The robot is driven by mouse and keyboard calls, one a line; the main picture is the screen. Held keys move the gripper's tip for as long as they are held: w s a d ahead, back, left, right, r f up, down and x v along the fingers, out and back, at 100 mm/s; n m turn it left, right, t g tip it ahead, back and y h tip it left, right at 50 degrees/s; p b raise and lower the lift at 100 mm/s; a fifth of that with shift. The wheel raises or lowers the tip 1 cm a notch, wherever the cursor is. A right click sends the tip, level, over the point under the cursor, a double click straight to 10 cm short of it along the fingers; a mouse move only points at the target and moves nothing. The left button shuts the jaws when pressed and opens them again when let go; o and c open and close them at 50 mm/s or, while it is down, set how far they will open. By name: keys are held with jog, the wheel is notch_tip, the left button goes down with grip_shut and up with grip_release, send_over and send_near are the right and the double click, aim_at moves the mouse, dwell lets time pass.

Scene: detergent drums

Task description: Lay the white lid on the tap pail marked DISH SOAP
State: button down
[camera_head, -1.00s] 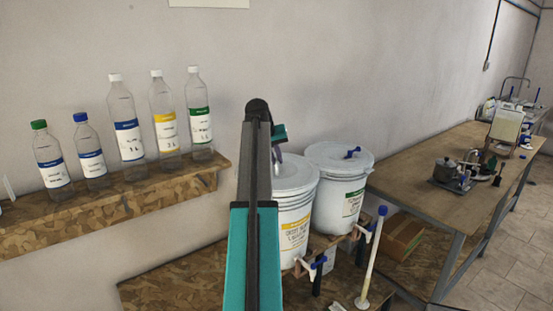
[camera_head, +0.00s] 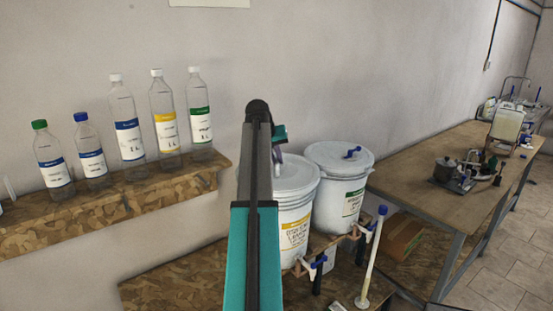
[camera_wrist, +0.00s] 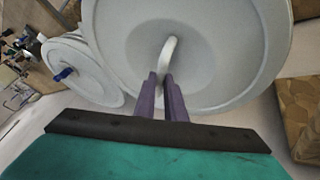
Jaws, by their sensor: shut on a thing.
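The white lid (camera_wrist: 215,35) fills much of the wrist view, with a pale curved handle (camera_wrist: 168,52) at its middle. My gripper (camera_wrist: 166,78) has its purple fingers closed on this handle. In the head view the lid (camera_head: 297,171) is at the top of a white tap pail with a yellow-banded label (camera_head: 294,232). It looks level, close to or touching the rim; I cannot tell which. My arm hides the left part of the lid and pail. The label is too small to read surely, so I cannot confirm DISH SOAP.
A second white tap pail with a green-banded label (camera_head: 352,203) stands close on the right, under a lid with a blue handle (camera_head: 352,152). A blue-topped white tube (camera_head: 373,255) stands in front. Several bottles line the shelf (camera_head: 150,202) at left. A workbench (camera_head: 425,165) is at right.

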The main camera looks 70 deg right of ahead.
jog(key=shift+f, duration=0.65)
dwell(1.6)
jog(key=c, duration=1.3)
grip_release()
jog(key=shift+o, duration=0.2)
jog(key=shift+r, duration=0.1)
jog(key=shift+r+p, duration=1.7)
jog(key=shift+r, duration=1.7)
jog(key=shift+s, duration=0.1)
